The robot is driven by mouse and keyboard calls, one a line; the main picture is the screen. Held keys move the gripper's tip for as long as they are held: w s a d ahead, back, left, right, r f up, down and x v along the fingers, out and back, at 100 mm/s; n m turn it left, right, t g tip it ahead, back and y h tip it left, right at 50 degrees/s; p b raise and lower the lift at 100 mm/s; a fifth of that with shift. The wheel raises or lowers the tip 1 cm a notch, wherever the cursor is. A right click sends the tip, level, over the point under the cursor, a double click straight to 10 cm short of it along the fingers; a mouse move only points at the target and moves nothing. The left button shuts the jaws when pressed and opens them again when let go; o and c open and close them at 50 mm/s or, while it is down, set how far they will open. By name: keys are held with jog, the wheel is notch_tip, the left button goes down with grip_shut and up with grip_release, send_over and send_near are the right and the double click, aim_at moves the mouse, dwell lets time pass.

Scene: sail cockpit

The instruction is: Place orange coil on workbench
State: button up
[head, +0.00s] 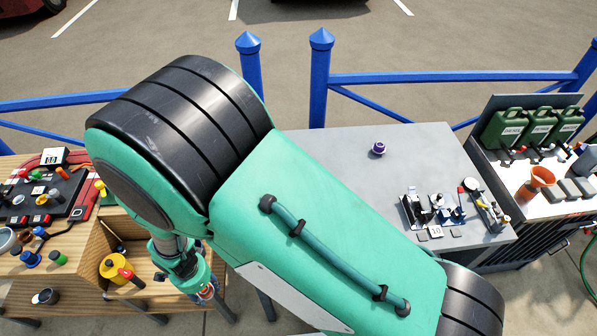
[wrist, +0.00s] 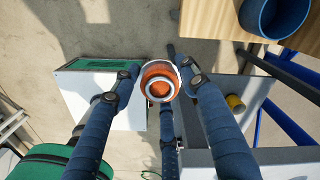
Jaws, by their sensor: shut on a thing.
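The orange coil (wrist: 158,76), a small ring with a pale rim and a pale centre, sits between the fingertips of my gripper (wrist: 161,80) in the wrist view. The blue fingers are shut on it and it hangs clear over the ground. In the head view my gripper (head: 203,289) is at the lower left, beside the wooden bench, with the coil mostly hidden. A grey-topped workbench (head: 350,150) stands at the centre right, partly covered by my arm.
The grey top holds a small purple item (head: 378,149) and metal devices (head: 436,208) at its right; its far left part looks clear. The wooden bench (head: 75,265) is crowded with tools and a yellow pot (head: 118,268). A blue railing (head: 440,77) runs behind.

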notch_tip(320, 180, up, 18)
jog(key=w+d+m+p, duration=0.3)
jog(key=w+d+m, duration=0.2)
jog(key=w+d, duration=1.65)
jog(key=w+d+m+p, duration=0.15)
jog(key=w+d, duration=0.35)
jog(key=d, duration=0.5)
jog(key=w+d+m, duration=0.3)
jog(key=w+d, duration=0.2)
jog(key=d, duration=0.5)
jog(key=shift+n, duration=0.25)
jog(key=shift+s+a+f, duration=0.15)
jog(key=shift+f, duration=1.1)
jog(key=shift+s+a+f, duration=0.1)
jog(key=shift+a+f, duration=0.05)
jog(key=shift+f, duration=1.05)
jog(key=shift+w, duration=0.1)
jog(key=w, duration=0.5)
jog(key=w+a+f, duration=0.1)
jog(key=w, duration=0.9)
jog(key=shift+a+f+b, duration=0.2)
jog(key=shift+b, duration=0.15)
